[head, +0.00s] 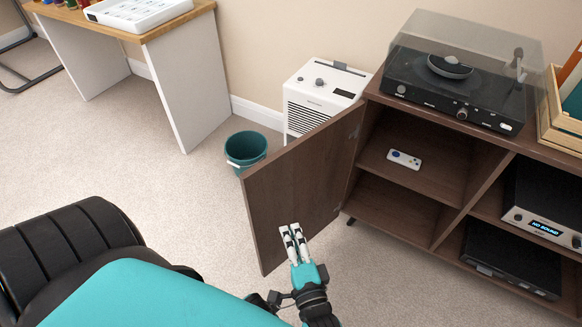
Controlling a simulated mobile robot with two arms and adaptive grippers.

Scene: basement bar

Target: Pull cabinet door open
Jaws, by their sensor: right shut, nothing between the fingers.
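The brown cabinet door (296,187) stands swung wide open on the left side of the cabinet (372,122), showing its inner face and hinges. Behind it the open compartment has a middle shelf with a white remote (404,159) on it. My right gripper (290,229) is shut and empty, in front of the lower part of the door's inner face. I cannot tell whether its fingertips touch the door. My left gripper is not in view.
A turntable (462,70) sits on the cabinet top, with a receiver (545,215) below right. A white heater (318,92) and a teal bucket (246,149) stand behind the door. A desk (190,80) is at upper left. The carpet (120,160) between is clear.

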